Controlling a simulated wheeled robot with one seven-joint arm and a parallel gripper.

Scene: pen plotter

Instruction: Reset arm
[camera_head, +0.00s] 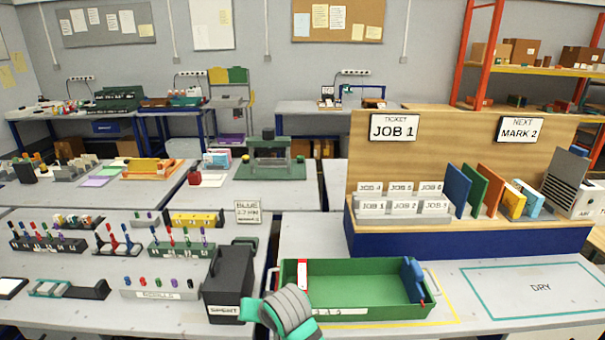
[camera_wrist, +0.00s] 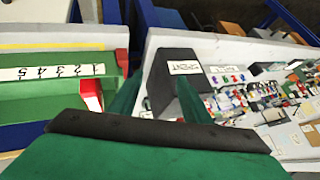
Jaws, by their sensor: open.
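My gripper (camera_head: 280,315) is at the bottom middle in the head view, in front of the left end of the green tray (camera_head: 355,313). In the wrist view my gripper (camera_wrist: 158,92) shows two green fingers spread apart with nothing between them. The black bin labelled SPENT (camera_wrist: 172,78) lies beyond the fingers there. In the head view this bin (camera_head: 229,285) stands just left of the tray. The tray holds a red and white piece (camera_head: 303,275) at its left end and a blue piece (camera_head: 413,280) at its right end.
Marker racks (camera_head: 178,245) and a grey pen block (camera_head: 160,288) stand on the left table. A wooden stand with job cards (camera_head: 400,207) rises behind the tray. The outlined DRY area (camera_head: 540,288) on the right is empty.

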